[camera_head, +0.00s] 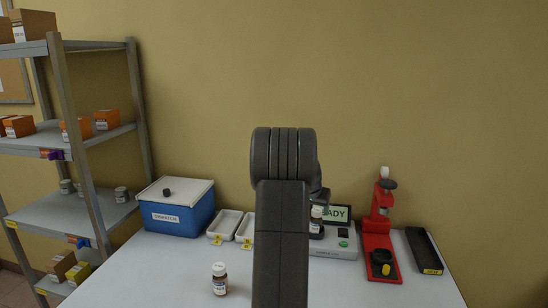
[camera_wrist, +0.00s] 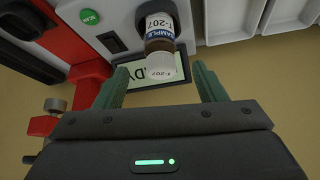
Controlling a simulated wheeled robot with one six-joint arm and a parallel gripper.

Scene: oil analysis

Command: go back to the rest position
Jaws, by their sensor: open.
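My gripper (camera_wrist: 158,80) is open in the wrist view, its two green fingers spread apart. The head view also shows the bottle (camera_head: 316,214) and the READY screen (camera_head: 338,214). There, my arm hides most of the gripper.
Another brown bottle (camera_head: 219,286) stands on the table (camera_head: 165,275) at front left. A blue dispatch box (camera_head: 178,219), white trays (camera_head: 226,223), a red press (camera_head: 380,255) and a black tray (camera_head: 425,250) stand along the back. A shelf rack (camera_head: 75,130) is at left.

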